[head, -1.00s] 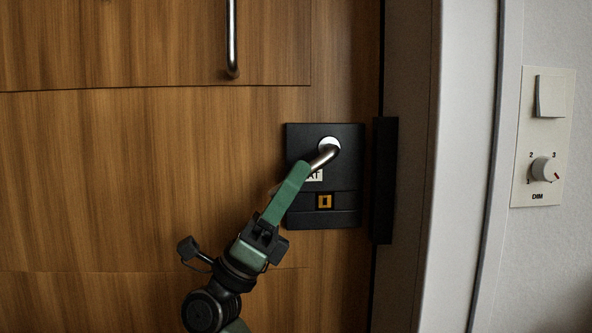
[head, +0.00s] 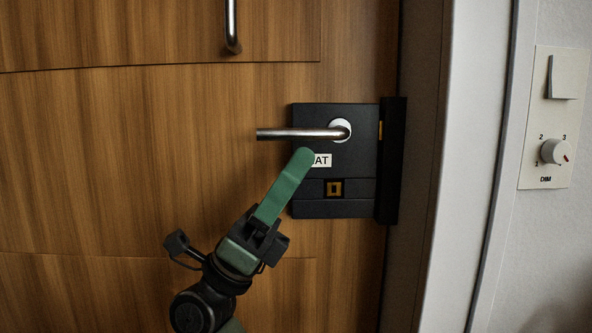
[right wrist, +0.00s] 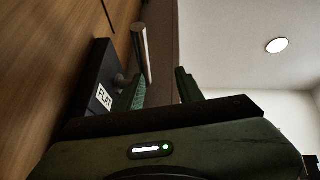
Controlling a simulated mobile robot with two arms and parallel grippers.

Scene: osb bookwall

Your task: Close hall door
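The wooden hall door (head: 150,170) fills the left of the head view, its edge near the frame; I cannot tell whether it is fully latched. Its black lock plate (head: 350,207) sits right beside the black piece on the frame (head: 392,165), with a small yellowish part between them. The silver lever handle (head: 295,134) is level, pointing left. My right gripper (head: 301,156) is just below the lever, before the plate. In the right wrist view its fingers (right wrist: 159,82) are apart with nothing held; the lever (right wrist: 141,50) is beyond them. My left gripper is out of view.
A vertical metal bar (head: 231,28) is on the upper door. The pale door frame (head: 470,150) stands to the right. On the wall beyond it is a switch and dimmer panel (head: 536,170). A round ceiling light (right wrist: 277,45) shows in the right wrist view.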

